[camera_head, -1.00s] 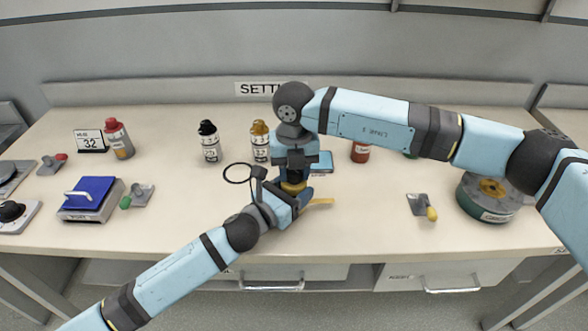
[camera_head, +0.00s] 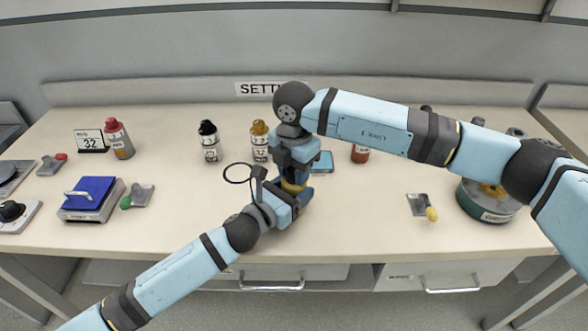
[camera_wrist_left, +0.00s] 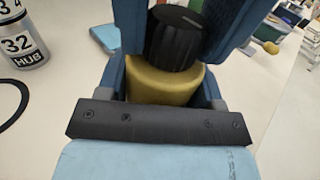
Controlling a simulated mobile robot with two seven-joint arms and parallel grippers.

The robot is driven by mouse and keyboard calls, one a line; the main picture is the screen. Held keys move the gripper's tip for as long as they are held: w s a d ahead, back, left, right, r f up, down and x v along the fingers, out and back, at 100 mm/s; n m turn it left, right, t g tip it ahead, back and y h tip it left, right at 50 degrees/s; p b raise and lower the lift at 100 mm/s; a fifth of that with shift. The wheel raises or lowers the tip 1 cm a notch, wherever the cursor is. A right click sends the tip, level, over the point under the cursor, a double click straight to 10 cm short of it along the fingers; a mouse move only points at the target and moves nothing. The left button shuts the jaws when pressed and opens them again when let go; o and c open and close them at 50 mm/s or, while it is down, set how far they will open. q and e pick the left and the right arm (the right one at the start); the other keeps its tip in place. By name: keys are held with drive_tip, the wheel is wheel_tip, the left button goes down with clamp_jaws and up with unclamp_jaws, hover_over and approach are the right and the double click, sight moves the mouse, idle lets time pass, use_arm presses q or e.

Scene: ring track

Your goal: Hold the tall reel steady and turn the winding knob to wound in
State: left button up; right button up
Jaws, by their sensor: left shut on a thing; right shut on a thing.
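The tall reel (camera_wrist_left: 165,85) has a yellow body, seen close in the left wrist view; a small yellow part shows in the head view (camera_head: 293,187). The black ribbed winding knob (camera_wrist_left: 172,40) sits on its top, with a pale mark on its upper face. My left gripper (camera_head: 296,196) is shut on the reel's body from the front left. My right gripper (camera_head: 293,174) comes down from above and is shut on the knob. The grippers hide most of the reel in the head view.
A black-capped bottle (camera_head: 209,141) and an orange-capped bottle (camera_head: 260,141) stand behind. A black ring (camera_head: 238,173) lies left of the grippers. A blue-topped box (camera_head: 90,198) is at left, a green round drum (camera_head: 487,203) at right. The front middle of the table is clear.

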drive_tip(key=shift+m, duration=0.4)
drive_tip(key=o, duration=0.9)
drive_tip(key=shift+r, duration=0.1)
wheel_tip(320, 180, up, 12)
drive_tip(key=shift+f, duration=0.1)
